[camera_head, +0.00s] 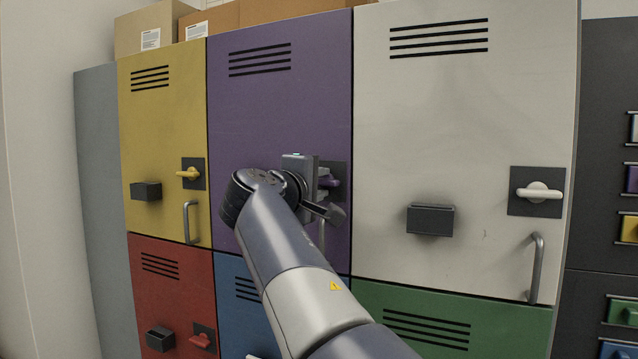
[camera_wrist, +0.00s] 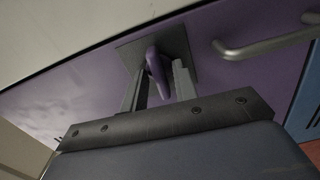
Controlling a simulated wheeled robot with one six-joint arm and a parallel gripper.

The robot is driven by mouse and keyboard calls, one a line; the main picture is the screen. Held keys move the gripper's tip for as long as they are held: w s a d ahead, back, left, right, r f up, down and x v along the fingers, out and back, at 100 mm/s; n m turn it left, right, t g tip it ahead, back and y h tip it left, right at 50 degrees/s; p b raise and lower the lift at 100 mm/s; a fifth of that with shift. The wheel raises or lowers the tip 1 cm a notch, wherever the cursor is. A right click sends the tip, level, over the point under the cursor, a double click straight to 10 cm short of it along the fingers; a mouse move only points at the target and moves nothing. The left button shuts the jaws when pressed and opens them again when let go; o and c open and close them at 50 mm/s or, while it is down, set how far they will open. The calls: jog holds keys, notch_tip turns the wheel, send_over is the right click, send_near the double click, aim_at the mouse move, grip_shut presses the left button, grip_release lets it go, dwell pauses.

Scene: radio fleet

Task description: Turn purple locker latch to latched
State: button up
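The purple locker door (camera_head: 280,110) is closed in the middle of the upper row. Its purple latch handle (camera_head: 328,183) sits on a dark square plate (camera_head: 340,172) at the door's right side, partly hidden by my gripper. In the wrist view the latch handle (camera_wrist: 157,72) stands between my two fingers, roughly level and pointing left as seen from the head. My gripper (camera_head: 322,193) is at the latch with its fingers on both sides of the handle. A small gap shows on the right finger's side in the wrist view (camera_wrist: 160,85), so it looks open around the handle.
A grey bar handle (camera_wrist: 265,40) is fixed below the latch, close to my fingers. The white locker (camera_head: 460,130) with its dark box (camera_head: 430,220) is to the right. The yellow locker (camera_head: 160,110) is to the left. Red, blue and green lockers are below.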

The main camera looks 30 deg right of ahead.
grip_shut()
jog(key=shift+n, duration=0.4)
jog(key=shift+o, duration=0.7)
grip_release()
